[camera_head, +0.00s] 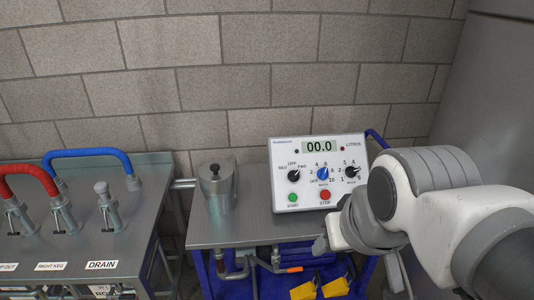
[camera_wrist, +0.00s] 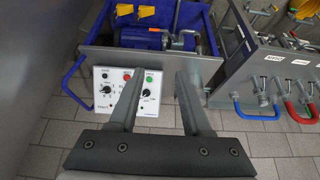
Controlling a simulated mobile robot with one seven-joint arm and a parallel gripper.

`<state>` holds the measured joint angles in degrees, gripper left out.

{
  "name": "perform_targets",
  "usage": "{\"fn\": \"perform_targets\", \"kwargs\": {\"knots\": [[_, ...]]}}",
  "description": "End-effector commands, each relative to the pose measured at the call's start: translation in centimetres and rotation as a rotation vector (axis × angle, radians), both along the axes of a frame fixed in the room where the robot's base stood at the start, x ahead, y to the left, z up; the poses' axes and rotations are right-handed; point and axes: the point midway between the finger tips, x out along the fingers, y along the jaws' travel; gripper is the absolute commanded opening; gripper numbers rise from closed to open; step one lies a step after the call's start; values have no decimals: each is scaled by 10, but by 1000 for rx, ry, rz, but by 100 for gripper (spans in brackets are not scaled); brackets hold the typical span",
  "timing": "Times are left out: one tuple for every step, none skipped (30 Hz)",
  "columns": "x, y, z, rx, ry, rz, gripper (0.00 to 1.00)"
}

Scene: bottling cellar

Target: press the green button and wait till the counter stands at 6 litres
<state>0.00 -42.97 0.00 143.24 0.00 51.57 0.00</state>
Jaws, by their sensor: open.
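A white control panel (camera_head: 276,176) stands on a steel cart; its counter display (camera_head: 319,147) reads 00.0, beside the word LITRES. The green button (camera_head: 293,197), marked START, is at its lower left, with the red STOP button (camera_head: 326,195) to its right. In the wrist view the panel (camera_wrist: 103,73) appears upside down, partly covered by a finger. My gripper (camera_wrist: 160,70) is open and empty, its fingers apart in front of the panel; I cannot tell the exact gap.
A black left knob (camera_head: 294,176), a blue middle knob (camera_head: 323,173) and a black right knob (camera_head: 352,172) sit above the buttons. A steel vessel (camera_head: 217,188) stands left of the panel. A bench (camera_head: 77,248) with red and blue hoses is further left.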

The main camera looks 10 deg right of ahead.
Motion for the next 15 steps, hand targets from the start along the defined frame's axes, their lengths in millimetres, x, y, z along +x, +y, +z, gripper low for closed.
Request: {"fn": "perform_targets", "kwargs": {"knots": [[0,0,0,0,0,0,49],[0,0,0,0,0,0,49],[0,0,0,0,0,0,42],[0,0,0,0,0,0,36],[0,0,0,0,0,0,31],[0,0,0,0,0,0,24],[0,0,0,0,0,0,18],[0,0,0,0,0,0,13],[0,0,0,0,0,0,6],[0,0,0,0,0,0,0],[0,0,0,0,0,0,0],[0,0,0,0,0,0,0],[0,0,0,0,0,0,0],[0,0,0,0,0,0,0],[0,0,0,0,0,0,0]]}}
